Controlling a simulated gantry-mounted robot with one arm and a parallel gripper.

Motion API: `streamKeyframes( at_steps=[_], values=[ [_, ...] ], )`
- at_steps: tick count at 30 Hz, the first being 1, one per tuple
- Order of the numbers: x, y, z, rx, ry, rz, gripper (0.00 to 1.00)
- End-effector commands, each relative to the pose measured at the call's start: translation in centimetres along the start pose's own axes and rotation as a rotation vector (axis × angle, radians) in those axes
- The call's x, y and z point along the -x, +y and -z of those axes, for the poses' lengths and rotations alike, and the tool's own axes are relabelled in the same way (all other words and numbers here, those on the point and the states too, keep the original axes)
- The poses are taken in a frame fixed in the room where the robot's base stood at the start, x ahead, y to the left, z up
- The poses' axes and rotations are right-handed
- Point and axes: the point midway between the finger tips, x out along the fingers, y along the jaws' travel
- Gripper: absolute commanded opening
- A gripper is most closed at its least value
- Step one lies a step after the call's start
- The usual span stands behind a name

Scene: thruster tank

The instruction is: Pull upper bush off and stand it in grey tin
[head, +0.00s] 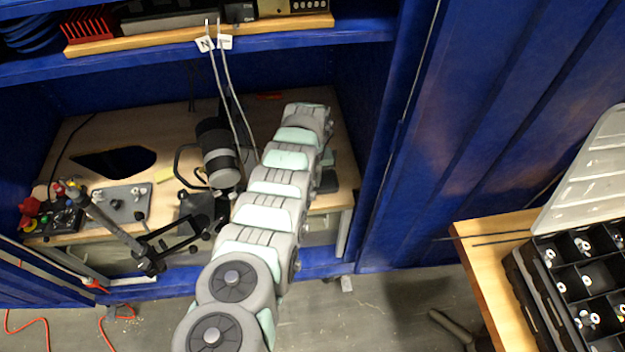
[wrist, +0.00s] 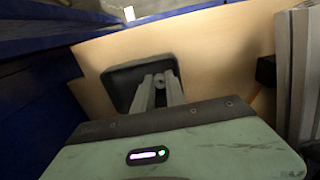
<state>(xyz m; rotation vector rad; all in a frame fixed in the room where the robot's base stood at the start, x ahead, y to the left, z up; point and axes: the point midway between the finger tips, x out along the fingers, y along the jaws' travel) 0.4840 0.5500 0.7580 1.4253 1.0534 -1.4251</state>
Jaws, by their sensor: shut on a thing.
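In the wrist view, my gripper (wrist: 160,90) has its two pale fingers close together, shut on a small grey round piece (wrist: 159,78), which I take to be the bush. Little of the piece shows between the fingertips. The fingers are over a dark grey shallow tin (wrist: 121,84) on the wooden bench. I cannot tell whether the piece touches the tin's floor. In the head view, the tin (head: 329,174) shows partly, to the right of my arm. My arm hides my gripper there.
A black and grey cylindrical unit (head: 217,150) stands on the bench left of my arm, with cables above it. A jointed stand (head: 125,235) is at the front left. A blue shelf (head: 200,58) overhangs the bench. A compartment box (head: 575,285) sits far right.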

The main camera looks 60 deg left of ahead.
Motion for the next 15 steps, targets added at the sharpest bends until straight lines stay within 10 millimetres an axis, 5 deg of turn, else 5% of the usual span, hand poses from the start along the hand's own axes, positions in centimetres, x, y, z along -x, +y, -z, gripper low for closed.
streamKeyframes(
  at_steps=[14,15],
  values=[
    [-0.01,-0.02,0.00,0.000,0.000,0.000,0.00],
    [-0.01,-0.02,0.00,0.000,0.000,0.000,0.17]
  ],
)
